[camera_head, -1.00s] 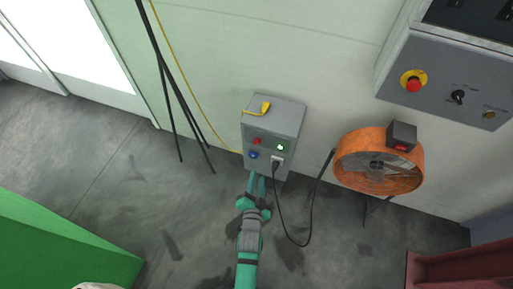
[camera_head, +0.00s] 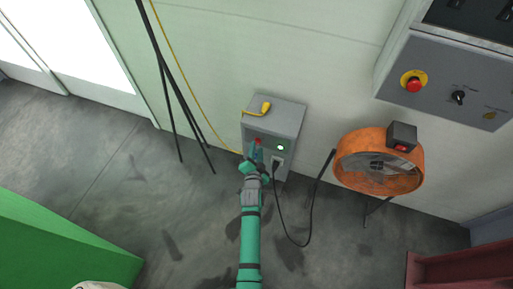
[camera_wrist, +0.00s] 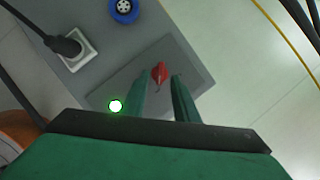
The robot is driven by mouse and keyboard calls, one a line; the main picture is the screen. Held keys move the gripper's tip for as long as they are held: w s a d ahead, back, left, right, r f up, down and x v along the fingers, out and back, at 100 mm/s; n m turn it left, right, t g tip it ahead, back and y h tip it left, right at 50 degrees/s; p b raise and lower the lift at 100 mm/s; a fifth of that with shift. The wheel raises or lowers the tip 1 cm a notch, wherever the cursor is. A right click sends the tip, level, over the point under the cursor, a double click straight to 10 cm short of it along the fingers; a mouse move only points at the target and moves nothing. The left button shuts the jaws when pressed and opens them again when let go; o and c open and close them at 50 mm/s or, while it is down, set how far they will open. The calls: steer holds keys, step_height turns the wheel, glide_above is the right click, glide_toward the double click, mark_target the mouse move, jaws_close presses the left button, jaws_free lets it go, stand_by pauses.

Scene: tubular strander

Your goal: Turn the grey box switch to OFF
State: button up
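The grey box (camera_head: 288,117) stands against the wall in the head view. In the wrist view its front face (camera_wrist: 180,32) carries a red switch (camera_wrist: 160,73) on a darker plate, with a lit green lamp (camera_wrist: 116,106) beside it. My gripper (camera_head: 255,150) is in front of the box face in the head view and hides part of the switch. In the wrist view my gripper (camera_wrist: 160,80) shows two green fingers apart, with the red switch just beyond and between their tips. I cannot tell whether they touch it. The OFF marking is not readable.
The box also holds a white socket with a black plug (camera_wrist: 72,45) and a blue socket (camera_wrist: 124,8). A black cable (camera_head: 308,215) hangs from the plug. A yellow connector (camera_head: 264,106) lies on top. An orange fan (camera_head: 350,165) stands to the right.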

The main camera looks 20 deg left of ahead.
steer(key=shift+x, duration=0.9)
jaws_close()
